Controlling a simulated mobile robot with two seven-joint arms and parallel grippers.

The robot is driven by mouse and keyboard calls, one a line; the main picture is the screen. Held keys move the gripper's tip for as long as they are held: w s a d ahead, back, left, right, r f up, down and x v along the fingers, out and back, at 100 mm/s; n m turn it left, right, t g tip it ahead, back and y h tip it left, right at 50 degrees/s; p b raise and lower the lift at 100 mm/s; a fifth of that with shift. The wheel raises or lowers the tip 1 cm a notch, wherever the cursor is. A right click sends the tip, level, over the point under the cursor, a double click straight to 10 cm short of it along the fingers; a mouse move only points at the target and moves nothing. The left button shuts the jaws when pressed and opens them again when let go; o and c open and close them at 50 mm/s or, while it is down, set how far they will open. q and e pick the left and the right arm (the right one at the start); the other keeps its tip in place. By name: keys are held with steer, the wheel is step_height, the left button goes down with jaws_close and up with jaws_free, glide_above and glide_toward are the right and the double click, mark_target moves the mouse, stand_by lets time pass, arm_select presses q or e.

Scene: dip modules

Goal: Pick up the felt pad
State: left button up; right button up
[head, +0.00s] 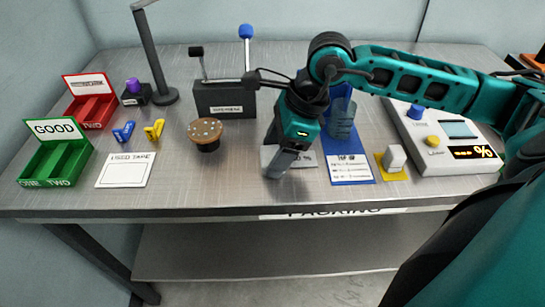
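I cannot tell for sure which thing is the felt pad. A white block (395,157) sits on a small yellow mat (391,175) right of centre. A round brown piece with a speckled top (205,131) stands left of centre. My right gripper (278,170) points down over a light labelled plate (306,160) near the table's front middle, between these two things and apart from both. Its fingertips are dark and small, so I cannot tell whether they are open or closed. My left gripper is not in view.
The table (235,185) also holds a green GOOD bin (55,160), a red bin (90,105), a white card (126,170), blue (123,131) and yellow (154,130) pieces, a lever box (225,100), a blue stand (349,168) and a white scale (440,135).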

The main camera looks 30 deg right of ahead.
steer(key=c, duration=0.6)
steer(key=shift+r, duration=0.1)
steer(key=shift+r+p, duration=1.4)
steer(key=shift+r, duration=8.55)
